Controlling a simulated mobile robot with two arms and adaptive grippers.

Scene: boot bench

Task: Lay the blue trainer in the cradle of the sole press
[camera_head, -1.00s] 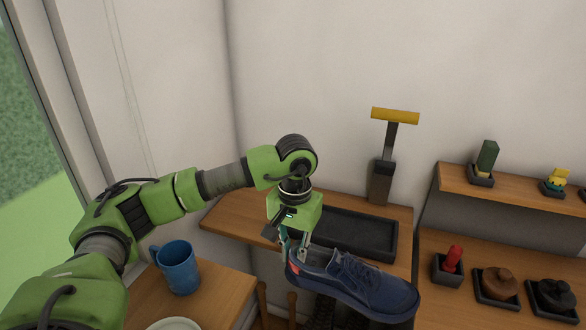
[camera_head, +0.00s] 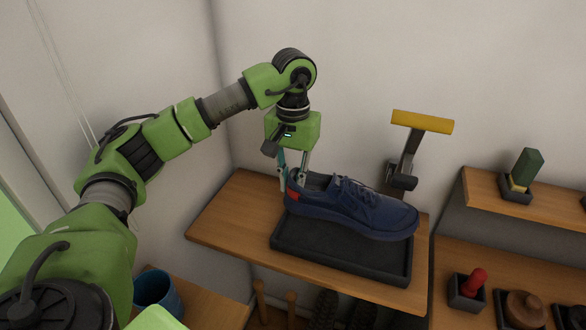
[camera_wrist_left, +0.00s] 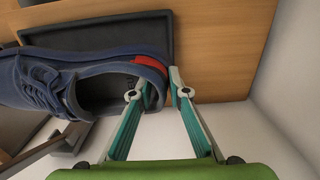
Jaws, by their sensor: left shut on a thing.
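In the left wrist view the fingers (camera_wrist_left: 160,92) pinch the trainer's heel wall (camera_wrist_left: 150,68). The trainer is over the black tray-like cradle (camera_head: 300,250) of the sole press, on the wooden bench. I cannot tell whether the sole touches it. The press's upright with yellow handle (camera_head: 422,121) stands behind the trainer's toe. My right gripper is out of view.
A blue mug (camera_head: 158,292) is at the lower left. On the right, a shelf (camera_head: 550,203) holds a green-topped brush (camera_head: 525,168). Below it are a red-handled item (camera_head: 473,283) and a brown tin (camera_head: 525,308). Boots and wooden pegs show under the bench.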

